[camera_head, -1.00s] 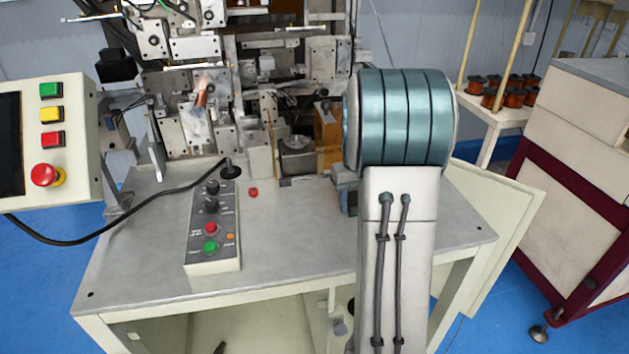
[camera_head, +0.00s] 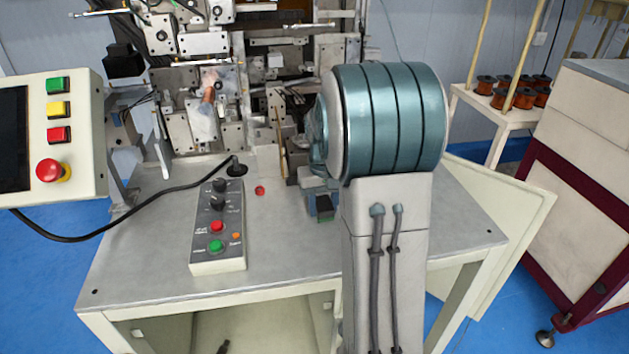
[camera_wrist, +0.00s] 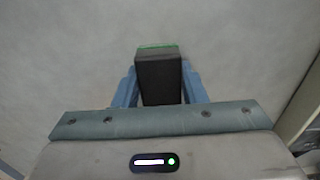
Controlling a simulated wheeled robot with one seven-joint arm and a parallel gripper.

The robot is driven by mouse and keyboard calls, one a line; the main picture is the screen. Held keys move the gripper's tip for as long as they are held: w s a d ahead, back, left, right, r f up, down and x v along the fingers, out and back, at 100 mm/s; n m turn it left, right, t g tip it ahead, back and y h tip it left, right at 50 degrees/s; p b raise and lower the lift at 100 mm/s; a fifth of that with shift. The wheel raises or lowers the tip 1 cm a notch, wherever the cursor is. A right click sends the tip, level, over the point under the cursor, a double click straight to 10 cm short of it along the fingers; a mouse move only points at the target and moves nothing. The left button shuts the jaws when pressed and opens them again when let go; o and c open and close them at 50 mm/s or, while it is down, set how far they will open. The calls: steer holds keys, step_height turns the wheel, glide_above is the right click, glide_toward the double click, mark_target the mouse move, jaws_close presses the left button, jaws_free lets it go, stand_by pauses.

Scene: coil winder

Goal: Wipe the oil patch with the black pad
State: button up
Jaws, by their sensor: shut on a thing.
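My gripper (camera_wrist: 160,84) is shut on the black pad (camera_wrist: 160,74), a dark block with a green strip along its far edge. In the head view the black pad (camera_head: 325,206) shows at the lower end of my gripper (camera_head: 319,195), just left of my arm, over the right part of the grey tabletop (camera_head: 290,250). I cannot tell whether the pad touches the top. No oil patch can be made out in either view; my arm hides part of the tabletop.
A control box (camera_head: 218,225) with knobs and buttons stands left on the tabletop, with a black cable (camera_head: 130,218) behind it. A small red piece (camera_head: 259,190) lies near it. The winder machinery (camera_head: 215,110) rises at the back. The front middle of the tabletop is clear.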

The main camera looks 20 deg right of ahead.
steer(key=shift+w+a, duration=0.15)
steer(key=shift+a, duration=0.65)
steer(key=shift+w+a+r+p, duration=0.15)
steer(key=shift+r+p, duration=0.15)
steer(key=shift+p, duration=0.15)
step_height(320, 180, up, 2)
steer(key=shift+r+p, duration=0.1)
steer(key=shift+p, duration=0.2)
steer(key=shift+r+p, duration=0.55)
steer(key=shift+r, duration=0.1)
steer(key=shift+r+p, duration=1.55)
steer(key=shift+r, duration=0.55)
steer(key=shift+f, duration=0.1)
